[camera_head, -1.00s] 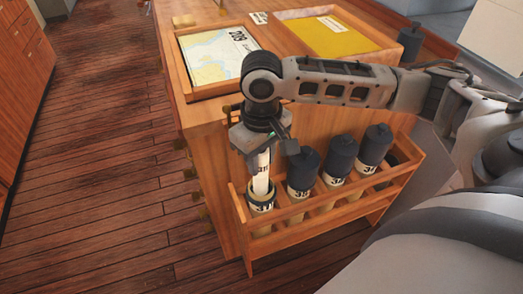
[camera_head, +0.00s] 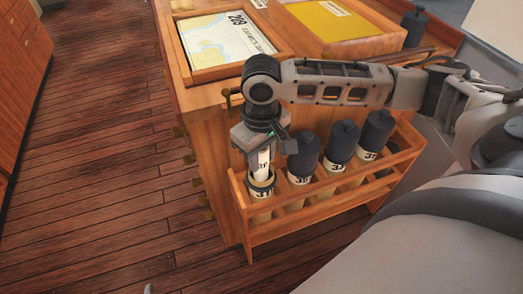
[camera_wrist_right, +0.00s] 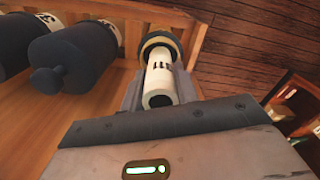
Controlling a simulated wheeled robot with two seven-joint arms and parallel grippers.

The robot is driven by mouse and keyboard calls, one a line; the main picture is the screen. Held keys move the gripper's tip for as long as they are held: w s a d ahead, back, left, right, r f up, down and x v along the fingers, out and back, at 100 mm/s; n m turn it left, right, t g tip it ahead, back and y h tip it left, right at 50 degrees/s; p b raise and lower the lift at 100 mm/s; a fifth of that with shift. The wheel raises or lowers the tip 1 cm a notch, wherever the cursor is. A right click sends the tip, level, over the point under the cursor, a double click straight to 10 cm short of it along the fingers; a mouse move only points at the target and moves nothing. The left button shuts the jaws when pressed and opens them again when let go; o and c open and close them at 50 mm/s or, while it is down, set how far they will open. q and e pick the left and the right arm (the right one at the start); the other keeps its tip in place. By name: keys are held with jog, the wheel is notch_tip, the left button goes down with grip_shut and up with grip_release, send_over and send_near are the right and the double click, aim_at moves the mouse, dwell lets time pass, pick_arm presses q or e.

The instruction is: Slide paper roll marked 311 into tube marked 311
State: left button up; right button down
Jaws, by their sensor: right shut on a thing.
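The white paper roll (camera_head: 264,164) stands nearly upright, its lower end inside the mouth of the open tube (camera_head: 260,190) at the left end of the rack. In the right wrist view the roll (camera_wrist_right: 160,82) shows its hollow near end and a dark printed number, and the tube's rim (camera_wrist_right: 163,47) surrounds its far end. My right gripper (camera_head: 259,146) is shut on the roll's upper part, just above the tube. The tube's label starts with 31; its last digit is hard to read.
Several dark-capped tubes (camera_head: 341,143) stand beside the open tube in the wooden rack (camera_head: 320,205). Wooden floor at left is clear.

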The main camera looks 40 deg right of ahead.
jog(key=shift+f, duration=0.1)
jog(key=shift+f, duration=0.65)
jog(key=shift+c, duration=2.1)
grip_release()
